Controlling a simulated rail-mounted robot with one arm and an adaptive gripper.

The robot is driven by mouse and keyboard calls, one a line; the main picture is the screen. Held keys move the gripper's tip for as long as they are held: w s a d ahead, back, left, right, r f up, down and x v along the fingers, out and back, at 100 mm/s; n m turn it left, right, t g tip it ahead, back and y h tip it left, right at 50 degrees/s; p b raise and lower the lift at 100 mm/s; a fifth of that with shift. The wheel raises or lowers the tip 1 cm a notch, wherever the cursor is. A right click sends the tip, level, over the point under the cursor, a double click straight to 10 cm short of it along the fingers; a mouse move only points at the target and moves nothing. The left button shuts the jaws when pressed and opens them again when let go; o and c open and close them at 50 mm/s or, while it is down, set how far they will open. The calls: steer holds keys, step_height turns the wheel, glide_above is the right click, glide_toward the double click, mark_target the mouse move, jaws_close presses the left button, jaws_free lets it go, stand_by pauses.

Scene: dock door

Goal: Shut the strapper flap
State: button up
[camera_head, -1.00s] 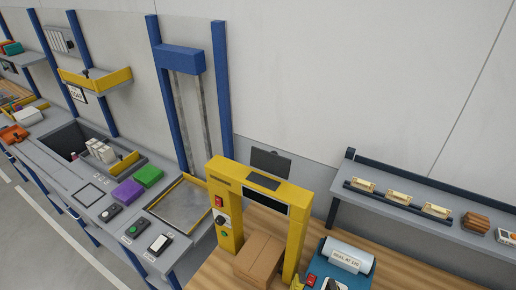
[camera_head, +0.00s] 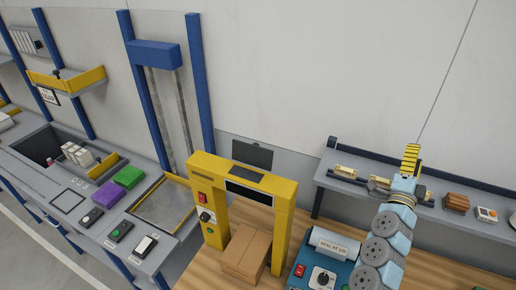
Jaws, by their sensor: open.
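The strapper (camera_head: 279,192) is a yellow arch on the wooden bench, left of the middle of the head view. Its dark grey flap (camera_head: 252,153) stands raised at the back of the arch top, behind a dark opening (camera_head: 247,177). A cardboard box (camera_head: 246,253) sits under the arch.
A grey shelf (camera_head: 458,231) with brass pieces and wooden blocks runs behind my arm. A blue sealing machine (camera_head: 325,265) stands right of the arch. A blue upright frame (camera_head: 200,85) rises behind and left. The wall above the flap is clear.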

steer(key=w+a+r+n+y+b, duration=0.1)
steer(key=w+a+r+n+y, duration=0.2)
steer(key=w+y, duration=0.6)
steer(key=n+g+y+b, duration=0.7)
steer(key=n+g+y, duration=0.4)
steer(key=y, duration=0.8)
glide_toward(255, 147)
steer(key=d+f, duration=0.2)
steer(key=d, duration=0.5)
steer(key=shift+m+g, duration=0.3)
steer(key=shift+m, duration=0.1)
steer(key=shift+r+p+x, duration=0.2)
steer(key=shift+p+x, duration=1.25)
steer(key=shift+x, duration=7.2)
steer(key=shift+s+a, duration=0.1)
steer(key=shift+s, duration=0.05)
jaws_close()
